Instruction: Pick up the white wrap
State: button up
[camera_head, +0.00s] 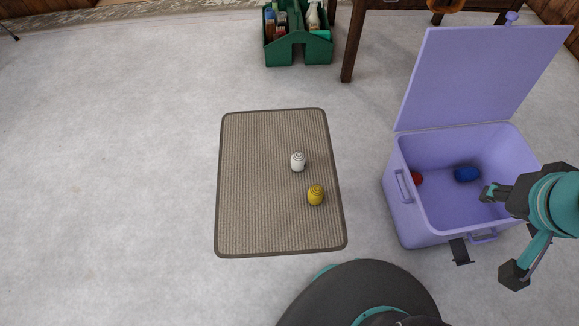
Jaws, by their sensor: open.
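The white wrap (298,161) is a small roll with a dark spiral on its top. It stands upright on the ribbed beige mat (255,180), right of the mat's middle. A yellow wrap (316,195) stands just in front of it and slightly to the right, apart from it. My gripper (502,234) is at the right edge, over the front right part of the purple box. It is open and far to the right of the white wrap. I see nothing held in it.
The purple box (394,190) has its lid (480,75) raised at the back. Inside lie a blue roll (467,174) and a partly hidden red one (416,178). A green caddy (299,52) with bottles stands behind the mat, beside a wooden table leg (352,45). The floor left is clear.

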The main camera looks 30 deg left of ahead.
aim_at(298, 159)
jog(key=u, duration=2.7)
jog(key=k, duration=0.8)
jog(key=z, duration=1)
jog(key=i, duration=1)
jog(key=u, duration=0.55)
jog(key=k, duration=0.65)
jog(key=u, duration=0.8)
jog(key=i, duration=1.05)
jog(key=z, duration=0.7)
